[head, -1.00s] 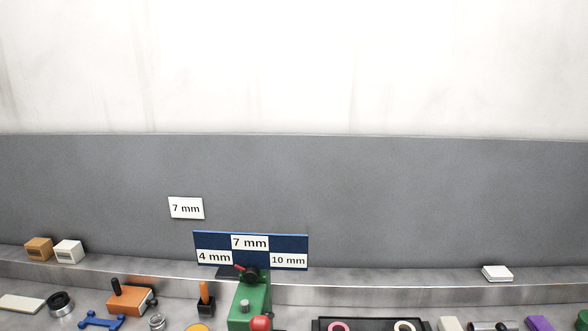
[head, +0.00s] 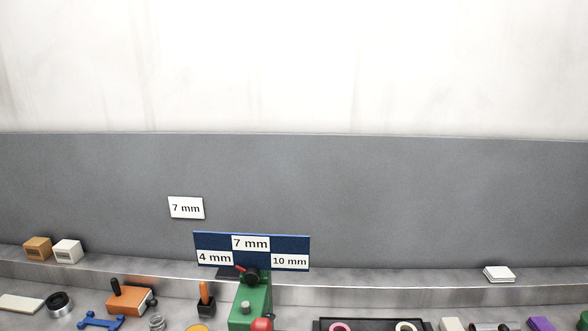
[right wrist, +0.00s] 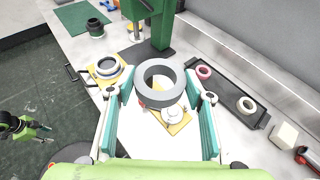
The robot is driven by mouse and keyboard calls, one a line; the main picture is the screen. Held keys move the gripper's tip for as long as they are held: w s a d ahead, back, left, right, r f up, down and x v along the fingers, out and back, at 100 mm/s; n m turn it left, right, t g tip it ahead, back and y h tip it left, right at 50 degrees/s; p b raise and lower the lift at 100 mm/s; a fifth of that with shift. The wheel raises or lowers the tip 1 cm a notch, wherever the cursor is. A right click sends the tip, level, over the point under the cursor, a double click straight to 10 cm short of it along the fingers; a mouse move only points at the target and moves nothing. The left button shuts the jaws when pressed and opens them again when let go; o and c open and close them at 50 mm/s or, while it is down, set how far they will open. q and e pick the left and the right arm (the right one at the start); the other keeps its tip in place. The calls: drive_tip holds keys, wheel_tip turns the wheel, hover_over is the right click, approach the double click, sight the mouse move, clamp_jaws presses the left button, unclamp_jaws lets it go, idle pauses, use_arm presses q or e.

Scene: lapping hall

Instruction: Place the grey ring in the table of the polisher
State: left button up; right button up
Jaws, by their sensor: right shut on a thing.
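The thick grey ring (right wrist: 142,76) is in the right wrist view, between the teal fingers of my right gripper (right wrist: 160,100), which is shut on it. The ring is held above the bench in front of the green polisher (right wrist: 163,28). The polisher also shows in the head view (head: 248,303), cut off by the lower edge. Below the ring is a yellow plate (right wrist: 182,127) with a pale round part (right wrist: 172,116), partly covered by the ring. I cannot tell which part is the polisher's table.
A black tray (right wrist: 225,95) with a pink ring (right wrist: 204,72) and a cream ring (right wrist: 247,105) lies to the right. Another yellow plate (right wrist: 96,79) with a ring-shaped part stands to the left. A blue sign (head: 222,241) with thickness labels stands behind the polisher.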

drive_tip(key=s+r+n+g+y, duration=0.1)
drive_tip(key=s+r, duration=0.3)
drive_tip(key=r, duration=0.4)
drive_tip(key=shift+s+a+n+y, duration=0.3)
drive_tip(key=shift+a+n+y, duration=0.1)
drive_tip(key=shift+n, duration=0.3)
drive_tip(key=shift+f, duration=0.15)
wheel_tip(320, 180, down, 10)
drive_tip(key=b, duration=0.9)
drive_tip(key=shift+w+a+g, duration=0.25)
drive_tip(key=shift+a+g, duration=0.05)
drive_tip(key=shift+a, duration=0.05)
